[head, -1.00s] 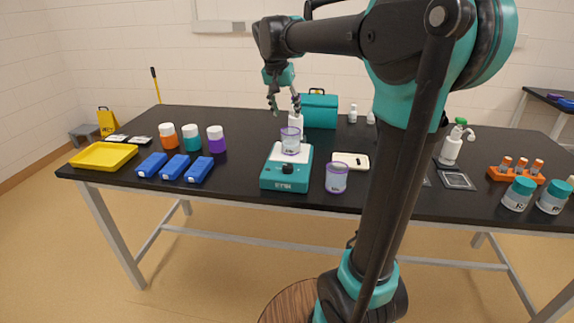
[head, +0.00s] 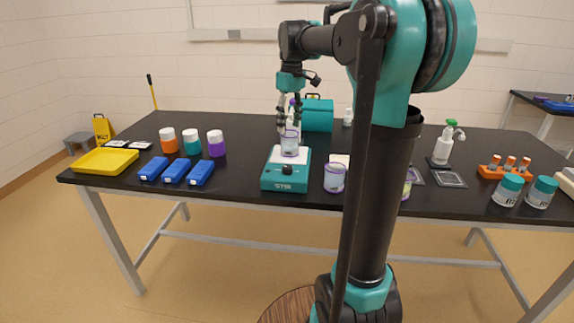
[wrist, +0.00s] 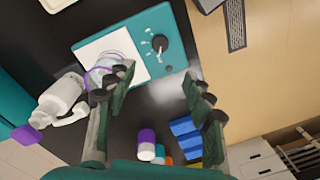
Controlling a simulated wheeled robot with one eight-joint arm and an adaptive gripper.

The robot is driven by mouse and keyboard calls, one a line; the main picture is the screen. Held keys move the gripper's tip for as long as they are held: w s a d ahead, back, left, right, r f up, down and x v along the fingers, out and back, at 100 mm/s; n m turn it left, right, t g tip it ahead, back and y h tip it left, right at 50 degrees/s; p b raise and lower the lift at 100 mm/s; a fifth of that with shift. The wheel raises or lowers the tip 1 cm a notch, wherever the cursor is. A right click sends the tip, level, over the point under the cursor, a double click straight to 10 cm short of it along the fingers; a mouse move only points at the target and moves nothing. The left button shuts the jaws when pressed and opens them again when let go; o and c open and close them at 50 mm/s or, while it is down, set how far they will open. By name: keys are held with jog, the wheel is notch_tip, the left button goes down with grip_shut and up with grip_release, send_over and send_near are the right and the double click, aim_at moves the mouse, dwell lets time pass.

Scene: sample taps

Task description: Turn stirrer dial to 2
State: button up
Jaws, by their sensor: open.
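The stirrer (head: 287,181) is a teal box with a white top plate, standing near the front of the black table. Its black dial (head: 287,170) is on the front panel; in the wrist view the dial (wrist: 159,43) has white marks around it, too small to read. A clear beaker with a purple rim (head: 290,146) stands on the plate, and it also shows in the wrist view (wrist: 104,72). My gripper (head: 290,125) is open and empty, pointing down above and behind the beaker. In the wrist view my fingers (wrist: 158,95) are apart, one overlapping the beaker, and the dial lies beyond them.
Another purple-rimmed beaker (head: 334,179) stands right of the stirrer. Blue boxes (head: 174,171), capped jars (head: 192,142) and a yellow tray (head: 104,161) are to the left. A white bottle with a purple cap (wrist: 58,97) is near the stirrer. Bare table lies between boxes and stirrer.

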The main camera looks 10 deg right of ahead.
aim_at(287, 166)
jog(key=f, duration=1.5)
jog(key=shift+s+a, duration=0.25)
jog(key=shift+a, duration=0.05)
jog(key=shift+c, duration=0.3)
jog(key=c, duration=1.1)
